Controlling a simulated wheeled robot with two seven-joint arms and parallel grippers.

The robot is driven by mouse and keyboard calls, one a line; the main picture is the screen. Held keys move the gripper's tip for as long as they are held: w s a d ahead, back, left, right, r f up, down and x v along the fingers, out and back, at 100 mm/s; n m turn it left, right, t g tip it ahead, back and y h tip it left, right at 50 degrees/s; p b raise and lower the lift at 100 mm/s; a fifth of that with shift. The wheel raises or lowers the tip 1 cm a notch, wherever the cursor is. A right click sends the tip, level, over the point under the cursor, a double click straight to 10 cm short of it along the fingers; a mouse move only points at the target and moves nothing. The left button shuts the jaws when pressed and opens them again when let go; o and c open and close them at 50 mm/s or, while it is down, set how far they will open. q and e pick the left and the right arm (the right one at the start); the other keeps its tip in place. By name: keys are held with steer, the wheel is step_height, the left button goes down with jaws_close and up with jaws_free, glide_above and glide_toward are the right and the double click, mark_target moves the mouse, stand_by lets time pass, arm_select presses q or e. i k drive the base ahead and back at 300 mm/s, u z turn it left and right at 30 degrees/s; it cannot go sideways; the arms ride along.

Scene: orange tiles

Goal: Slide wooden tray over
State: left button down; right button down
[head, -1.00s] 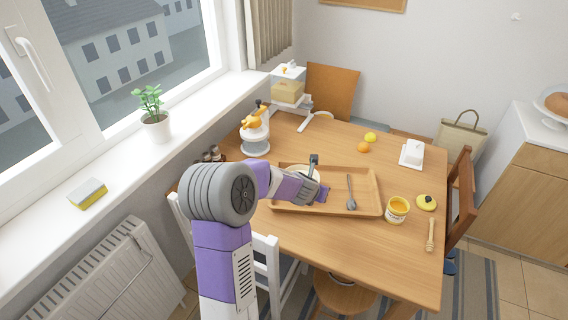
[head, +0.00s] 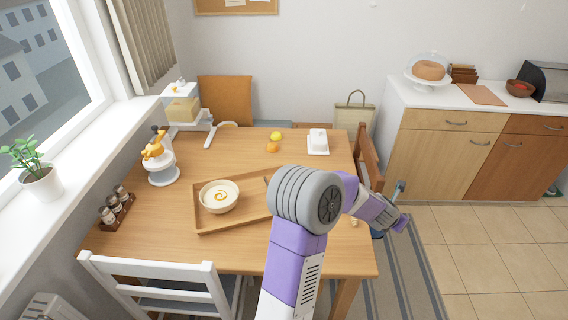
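The wooden tray (head: 204,227) lies on the dining table, left of my arm in the head view. A cream bowl (head: 219,207) with an orange swirl stands on its left part. My arm hides the tray's right end and most of the spoon that lies on it.
A mixer-like white stand (head: 163,177) and a spice rack (head: 116,208) stand left of the tray. Chairs flank the table (head: 150,235).

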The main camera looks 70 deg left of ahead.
mark_target(251, 207)
steer(key=z, duration=1.25)
steer(key=k, duration=1.25)
steer(key=u, duration=2)
